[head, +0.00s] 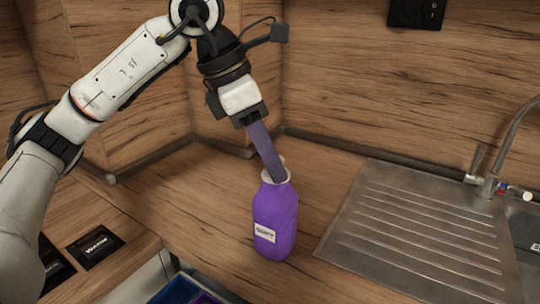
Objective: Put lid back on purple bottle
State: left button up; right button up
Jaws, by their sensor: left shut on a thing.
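The purple bottle (276,218) stands upright on the wooden counter, with a small pale label on its front and a whitish rim at the top. My left gripper (251,121) is above it, pointing down and slightly right. It is shut on a long, flat, dull purple piece (266,150). The lower end of this piece reaches the bottle's rim and appears to be inside the mouth. I cannot tell whether this piece is the lid, and no separate lid shows. My right gripper is out of view.
A ribbed metal drainboard (420,235) and tap (492,180) are to the right. Wooden splashback walls (350,85) stand close behind. Dark labelled cards (96,246) lie at the lower left, near an open blue bin (178,291). The counter right of the bottle is clear.

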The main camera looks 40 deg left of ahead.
pick_arm(q)
jog(key=o, duration=1.6)
jog(key=shift+c, duration=0.2)
jog(key=shift+r, duration=0.1)
jog(key=shift+r+p, duration=0.5)
jog(key=shift+p, duration=0.1)
jog(key=shift+r+p, duration=0.65)
jog(key=shift+r, duration=0.1)
jog(key=shift+r+p, duration=1.85)
jog(key=shift+r, duration=0.3)
grip_shut()
